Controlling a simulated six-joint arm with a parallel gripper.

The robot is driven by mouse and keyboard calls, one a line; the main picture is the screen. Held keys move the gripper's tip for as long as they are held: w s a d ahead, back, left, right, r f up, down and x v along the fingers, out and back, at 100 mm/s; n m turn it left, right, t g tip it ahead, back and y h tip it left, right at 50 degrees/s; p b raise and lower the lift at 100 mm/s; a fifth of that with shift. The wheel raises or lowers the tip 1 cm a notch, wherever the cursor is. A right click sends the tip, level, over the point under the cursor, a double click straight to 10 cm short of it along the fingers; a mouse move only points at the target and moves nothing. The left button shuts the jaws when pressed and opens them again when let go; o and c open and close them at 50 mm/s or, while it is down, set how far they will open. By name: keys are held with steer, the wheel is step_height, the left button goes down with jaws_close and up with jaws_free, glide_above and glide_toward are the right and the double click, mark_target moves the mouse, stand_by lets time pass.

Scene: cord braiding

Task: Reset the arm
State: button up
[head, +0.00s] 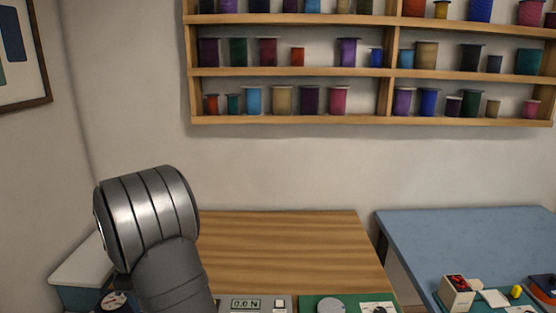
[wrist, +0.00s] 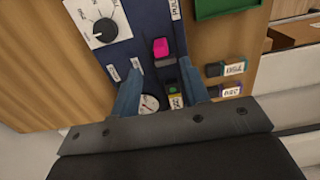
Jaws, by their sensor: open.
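My gripper (wrist: 160,80) shows in the wrist view with its two blue-grey fingers spread apart and nothing between them. It is over a dark blue panel (wrist: 122,52). A pink block or button (wrist: 160,48) on the panel shows between and beyond the fingertips. A round gauge (wrist: 149,104) and a small green button (wrist: 173,89) show between the fingers, nearer the palm. In the head view only a bulky part of my arm shows at lower left; the gripper itself is out of that view.
A wooden table (head: 280,245) has a clear top at its back. A force readout (head: 246,303) and a green mat (head: 310,298) lie at its front edge. A blue table (head: 480,235) with small items stands at right. Wall shelves (head: 290,120) hold several spools.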

step_height(320, 180, up, 9)
step_height(320, 180, down, 17)
steer(key=a, duration=0.4)
steer(key=shift+a+f, duration=0.15)
steer(key=shift+f, duration=0.2)
step_height(320, 180, up, 19)
steer(key=a, duration=0.3)
step_height(320, 180, down, 10)
steer(key=shift+d+r, duration=0.2)
steer(key=shift+d, duration=0.1)
